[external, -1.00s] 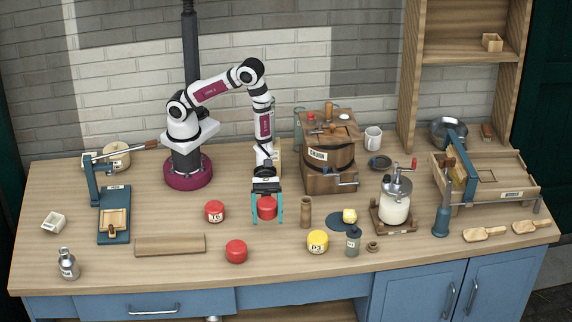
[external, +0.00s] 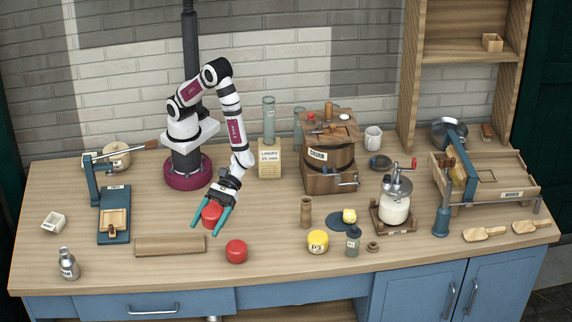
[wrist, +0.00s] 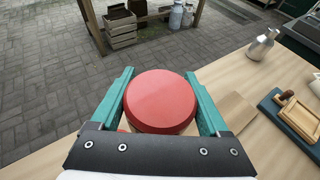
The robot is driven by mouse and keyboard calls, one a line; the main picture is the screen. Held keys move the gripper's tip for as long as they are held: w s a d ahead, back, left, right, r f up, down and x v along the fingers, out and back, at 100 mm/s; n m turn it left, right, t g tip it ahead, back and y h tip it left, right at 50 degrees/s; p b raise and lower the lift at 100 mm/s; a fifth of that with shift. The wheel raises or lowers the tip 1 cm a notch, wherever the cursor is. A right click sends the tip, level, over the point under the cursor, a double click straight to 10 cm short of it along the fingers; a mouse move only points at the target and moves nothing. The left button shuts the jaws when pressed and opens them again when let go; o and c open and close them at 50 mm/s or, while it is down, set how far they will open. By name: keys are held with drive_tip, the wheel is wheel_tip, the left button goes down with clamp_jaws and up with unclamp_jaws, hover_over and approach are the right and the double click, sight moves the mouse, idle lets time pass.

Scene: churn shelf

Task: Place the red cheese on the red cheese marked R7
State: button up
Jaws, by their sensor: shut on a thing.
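My gripper (external: 204,232) is tilted downward and shut on a red cheese (external: 211,214), which sits between its two teal fingers. The same cheese fills the space between the fingers in the wrist view (wrist: 160,100), its flat round top toward the camera. The labelled red cheese that stood at this spot does not show now; the held cheese and gripper cover it. I cannot tell whether the held cheese touches it. Another red cheese (external: 236,251) stands apart on the table to the front right, with no readable mark. No R7 mark is readable.
A yellow cheese (external: 317,241) stands to the right, near a wooden cylinder (external: 305,212). A wooden board (external: 170,245) lies front left, beside a blue press (external: 114,225). A label box (external: 270,160) and the churn (external: 330,165) stand behind. The front table edge is close.

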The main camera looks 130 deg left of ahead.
hover_over(231, 252)
drive_tip(key=f, duration=0.3)
drive_tip(key=shift+s+d+f, duration=0.15)
drive_tip(key=shift+d+f, duration=0.05)
drive_tip(key=shift+f, duration=0.15)
drive_tip(key=f, duration=0.4)
drive_tip(key=shift+w+a+f, duration=0.1)
drive_tip(key=shift+w+a, duration=0.05)
drive_tip(key=shift+w, duration=0.05)
drive_tip(key=shift+f, duration=0.1)
